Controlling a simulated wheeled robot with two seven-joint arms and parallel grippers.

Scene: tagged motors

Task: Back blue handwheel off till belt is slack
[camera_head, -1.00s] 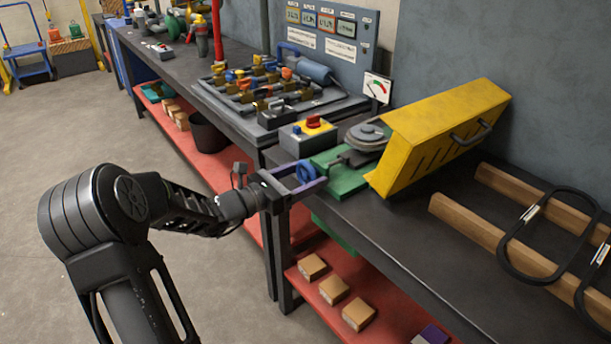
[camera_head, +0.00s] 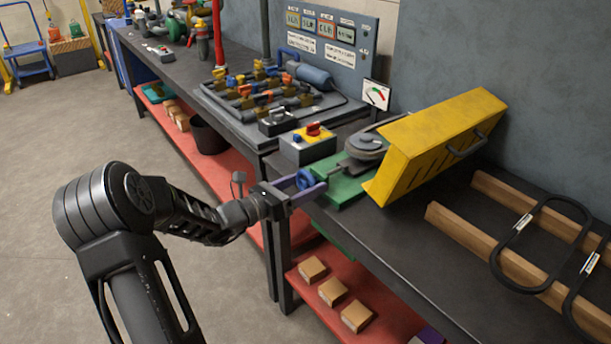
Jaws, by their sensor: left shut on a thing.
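The blue handwheel (camera_head: 305,179) sits at the near left end of a green motor base (camera_head: 343,187) at the bench edge. My left gripper (camera_head: 312,187) is shut on the handwheel, with its purple fingers on either side of it. A grey pulley (camera_head: 367,146) sits on the base beside a tilted yellow guard (camera_head: 440,140). The guard hides most of the belt area, so I cannot tell the belt's tension. A dial gauge (camera_head: 376,95) with green and red marks stands behind the pulley. My right gripper is not in view.
Black belts (camera_head: 541,243) lie over wooden rails (camera_head: 495,248) at the right. Small cartons (camera_head: 332,291) sit on the red lower shelf. Bare bench lies in front of the guard.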

